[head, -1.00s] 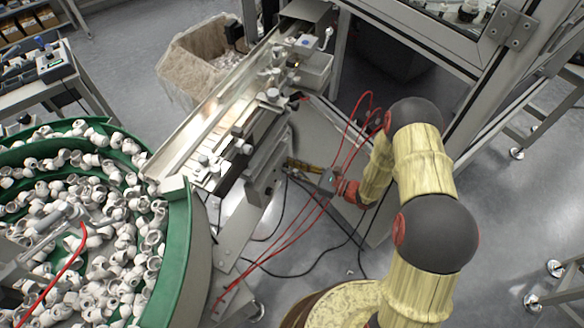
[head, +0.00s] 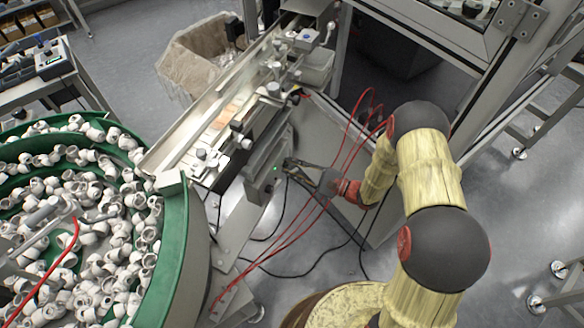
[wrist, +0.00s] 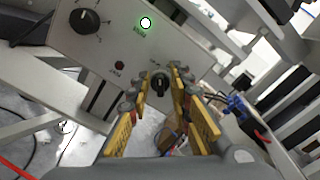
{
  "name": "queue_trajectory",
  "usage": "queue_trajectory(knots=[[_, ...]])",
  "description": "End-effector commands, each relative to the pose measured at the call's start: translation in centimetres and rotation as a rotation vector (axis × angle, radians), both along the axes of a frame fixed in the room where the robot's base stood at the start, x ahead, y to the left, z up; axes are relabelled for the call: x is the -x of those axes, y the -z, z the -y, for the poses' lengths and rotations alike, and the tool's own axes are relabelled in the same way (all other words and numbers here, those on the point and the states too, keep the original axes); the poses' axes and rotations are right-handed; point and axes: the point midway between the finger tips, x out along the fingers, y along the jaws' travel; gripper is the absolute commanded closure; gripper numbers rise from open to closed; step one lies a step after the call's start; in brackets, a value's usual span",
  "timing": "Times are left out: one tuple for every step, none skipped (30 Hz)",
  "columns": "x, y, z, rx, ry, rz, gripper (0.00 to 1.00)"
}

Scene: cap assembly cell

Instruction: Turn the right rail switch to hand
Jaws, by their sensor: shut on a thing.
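The rail switch (wrist: 160,84), a small black knob on a light grey panel (wrist: 126,40), sits between my fingertips in the wrist view. My gripper (wrist: 156,80) is shut on it, with yellow-padded fingers on either side. The lettering around the knob is too small to read, so I cannot tell its position. A lamp (wrist: 146,23) glows green above the knob. In the head view my gripper (head: 286,164) reaches the control box (head: 262,172) under the rail from the right; the knob is hidden there.
A larger black dial (wrist: 88,20) and a small dark red part (wrist: 119,64) are on the same panel. Red hoses (head: 345,150) hang by my wrist. The green-rimmed bowl of white fittings (head: 172,235) is at left; a rail (head: 215,112) runs above the box.

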Motion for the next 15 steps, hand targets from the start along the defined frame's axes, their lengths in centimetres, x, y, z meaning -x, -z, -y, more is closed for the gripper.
queue_trajectory(knots=[[0.07, 0.21, 0.0, 0.013, 0.0, 0.019, 1.0], [0.09, 0.23, 0.0, 0.019, 0.0, 0.032, 1.0], [0.1, 0.24, -0.01, 0.028, 0.0, 0.048, 1.0], [0.09, 0.22, -0.02, 0.033, 0.0, 0.058, 1.0], [0.1, 0.22, -0.02, 0.038, 0.0, 0.068, 1.0], [0.09, 0.21, -0.02, 0.044, 0.0, 0.079, 1.0], [0.1, 0.2, -0.02, 0.049, 0.0, 0.087, 1.0], [0.1, 0.2, -0.02, 0.051, 0.0, 0.093, 1.0], [0.11, 0.21, -0.02, 0.055, 0.0, 0.1, 1.0], [0.11, 0.2, -0.02, 0.058, 0.0, 0.105, 1.0], [0.12, 0.21, -0.03, 0.06, 0.0, 0.109, 1.0], [0.12, 0.21, -0.03, 0.062, 0.0, 0.113, 1.0], [0.12, 0.21, -0.03, 0.063, 0.0, 0.115, 1.0], [0.12, 0.21, -0.03, 0.064, 0.0, 0.117, 1.0], [0.13, 0.2, -0.03, 0.064, 0.0, 0.118, 1.0]])
